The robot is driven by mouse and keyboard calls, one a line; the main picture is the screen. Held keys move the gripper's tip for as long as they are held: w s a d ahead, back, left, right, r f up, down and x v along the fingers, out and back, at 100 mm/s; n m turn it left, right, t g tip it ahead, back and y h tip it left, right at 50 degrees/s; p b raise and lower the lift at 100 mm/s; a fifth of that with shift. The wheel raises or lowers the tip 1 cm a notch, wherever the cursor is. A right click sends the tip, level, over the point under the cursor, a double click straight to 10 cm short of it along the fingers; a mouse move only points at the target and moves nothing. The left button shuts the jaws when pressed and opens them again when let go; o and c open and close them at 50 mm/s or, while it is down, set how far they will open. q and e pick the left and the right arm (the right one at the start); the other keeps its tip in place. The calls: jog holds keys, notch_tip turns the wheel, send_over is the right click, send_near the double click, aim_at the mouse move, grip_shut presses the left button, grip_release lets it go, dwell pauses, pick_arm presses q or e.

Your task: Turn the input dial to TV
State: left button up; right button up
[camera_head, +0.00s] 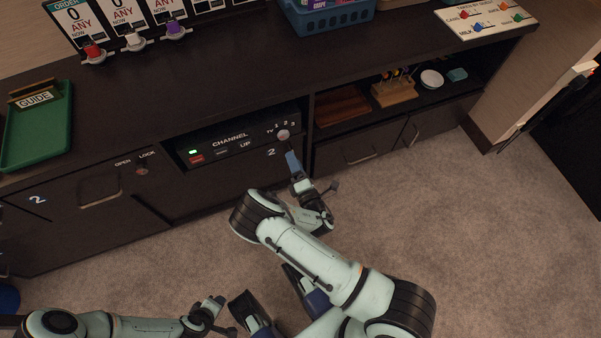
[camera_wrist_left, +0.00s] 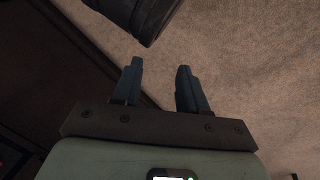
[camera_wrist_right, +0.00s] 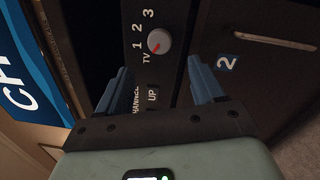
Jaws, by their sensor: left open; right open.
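The input dial (camera_head: 283,134) is a small round grey knob at the right end of the black channel panel (camera_head: 235,144). In the right wrist view the dial (camera_wrist_right: 159,41) has the labels TV, 1, 2 and 3 around it. Its red mark lies on the side toward the TV label. My right gripper (camera_head: 293,161) is open just below the dial. In the right wrist view, the fingers (camera_wrist_right: 159,68) are apart with the dial ahead between them, and nothing is held. My left gripper (camera_head: 216,304) is open and empty, low over the carpet, away from the panel.
The dark counter (camera_head: 220,70) overhangs the panel. A green tray (camera_head: 40,135) and a blue basket (camera_head: 325,14) stand on it. A red button (camera_head: 196,158) is at the panel's left. Open shelves (camera_head: 420,95) lie to the right. The carpet (camera_head: 430,190) in front is clear.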

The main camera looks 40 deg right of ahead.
pick_arm(q)
jog(key=shift+s+d+r+g, duration=0.3)
jog(key=shift+s+d+r, duration=0.1)
jog(key=shift+s, duration=0.2)
pick_arm(e)
jog(key=shift+v, duration=2.35)
pick_arm(q)
jog(key=shift+a, duration=0.1)
pick_arm(e)
jog(key=shift+f, duration=0.1)
